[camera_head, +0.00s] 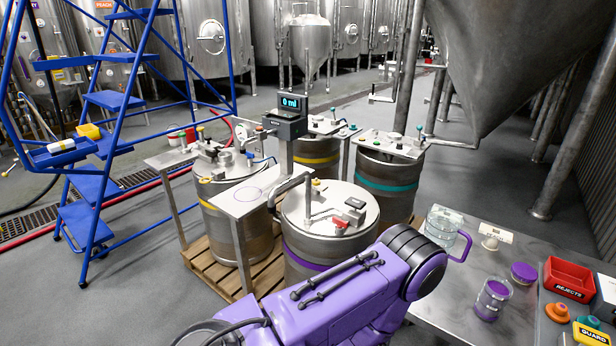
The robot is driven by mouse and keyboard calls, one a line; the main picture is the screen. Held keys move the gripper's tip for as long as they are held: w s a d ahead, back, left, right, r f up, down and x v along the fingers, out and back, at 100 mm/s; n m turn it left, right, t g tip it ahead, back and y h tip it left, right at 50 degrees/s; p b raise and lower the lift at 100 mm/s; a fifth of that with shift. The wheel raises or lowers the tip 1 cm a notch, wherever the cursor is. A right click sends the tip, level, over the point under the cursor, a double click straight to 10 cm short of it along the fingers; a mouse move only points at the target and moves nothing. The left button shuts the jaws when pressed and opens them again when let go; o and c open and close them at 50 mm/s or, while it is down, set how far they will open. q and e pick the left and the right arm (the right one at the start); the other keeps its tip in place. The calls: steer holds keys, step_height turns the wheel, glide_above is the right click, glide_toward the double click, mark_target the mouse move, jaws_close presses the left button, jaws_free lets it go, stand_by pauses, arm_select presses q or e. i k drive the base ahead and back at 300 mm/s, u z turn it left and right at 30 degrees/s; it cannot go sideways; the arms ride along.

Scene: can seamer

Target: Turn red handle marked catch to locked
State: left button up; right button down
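A small red piece (340,223) sits on the lid of the front steel keg (318,246), which has a purple band. It looks like a red handle, but no marking can be read on it, and I cannot tell which way it is set. A grey block with a dark face (354,204) stands just behind it on the lid. One of my purple arms crosses the lower middle, in front of this keg. Neither of my grippers shows.
Kegs with yellow and teal bands (385,185) stand behind on a wooden pallet (214,281). A display reading 0 ml (292,103) rises behind the front keg. The steel table (430,318) at right holds a clear jug (441,228), jars and a red REJECTS bin (568,279). Blue stairs (92,225) stand left.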

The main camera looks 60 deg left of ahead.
mark_target(340, 223)
steer(key=z, duration=0.3)
steer(key=k, duration=0.1)
steer(key=u, duration=1.25)
